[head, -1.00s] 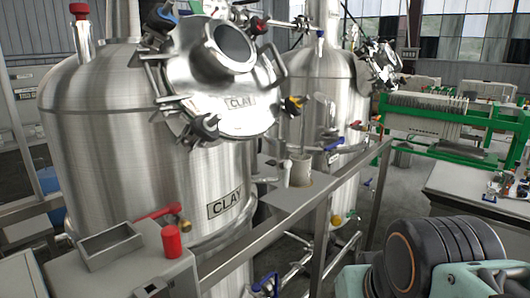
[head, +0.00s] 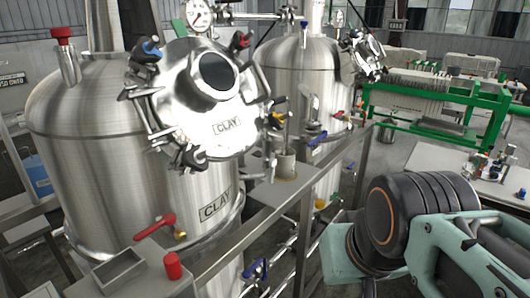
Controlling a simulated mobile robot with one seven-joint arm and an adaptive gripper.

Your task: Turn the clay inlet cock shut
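The large steel tank labelled CLAY (head: 110,130) stands at the left, with a second CLAY label on its round hatch (head: 210,110). A red lever handle (head: 155,225) with a small brass body (head: 180,235) sits low in front of this tank. A blue handle (head: 256,270) shows lower, near the pipes right of the tank. No label shows which of these is the clay inlet cock. My arm (head: 430,240) is at the lower right, apart from the tank.
A steel rail (head: 265,222) runs diagonally between the tanks and my arm. An open metal tray (head: 118,272) and a red cylinder (head: 172,265) are at the lower left. A second steel tank (head: 300,75) and a green-framed press (head: 430,95) stand behind.

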